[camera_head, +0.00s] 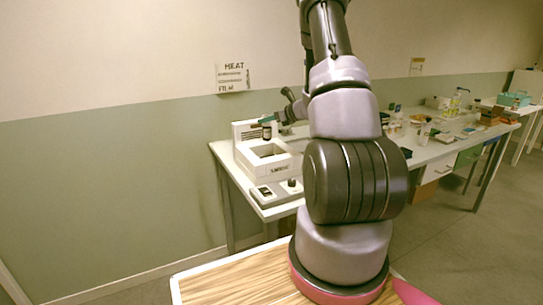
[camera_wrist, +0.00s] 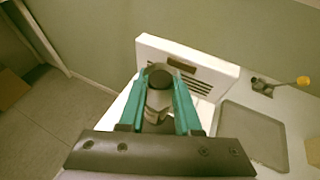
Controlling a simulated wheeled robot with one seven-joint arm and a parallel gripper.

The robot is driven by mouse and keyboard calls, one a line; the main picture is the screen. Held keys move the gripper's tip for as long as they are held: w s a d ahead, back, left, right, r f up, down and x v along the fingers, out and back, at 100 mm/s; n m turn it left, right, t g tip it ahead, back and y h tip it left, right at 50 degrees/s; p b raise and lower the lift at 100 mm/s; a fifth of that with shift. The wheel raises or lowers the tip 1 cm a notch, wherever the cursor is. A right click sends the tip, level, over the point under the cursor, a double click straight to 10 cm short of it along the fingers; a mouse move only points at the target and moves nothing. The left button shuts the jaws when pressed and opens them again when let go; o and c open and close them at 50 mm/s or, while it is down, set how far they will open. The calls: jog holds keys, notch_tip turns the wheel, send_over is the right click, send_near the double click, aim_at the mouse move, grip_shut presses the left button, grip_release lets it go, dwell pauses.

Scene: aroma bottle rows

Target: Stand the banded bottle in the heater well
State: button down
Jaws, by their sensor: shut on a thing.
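My gripper (camera_wrist: 158,82) has teal fingers and is shut on a bottle with a dark round top and a paler body (camera_wrist: 156,101). In the head view the bottle (camera_head: 266,132) is small and dark, roughly upright, held beneath the gripper (camera_head: 267,119). It shows in front of the slotted back panel of a white boxy unit (camera_head: 281,171), which has a square opening in its top. Whether this opening is the heater well I cannot tell. The bottle's band is not clear, and its lower end is hidden in the wrist view.
A grey control box (camera_head: 266,195) with a dark knob stands in front of the white unit, near the bench's left end. In the wrist view a grey tray (camera_wrist: 254,136) lies to the right. Several small items crowd the bench farther right.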

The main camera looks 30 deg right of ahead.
aim_at(268, 133)
jog(key=f, duration=0.5)
jog(key=shift+w+d+f, duration=0.15)
jog(key=shift+d+f, duration=0.05)
jog(key=shift+f, duration=2.2)
jog(key=shift+f, duration=0.2)
jog(key=c, duration=0.6)
grip_release()
jog(key=shift+r, duration=0.15)
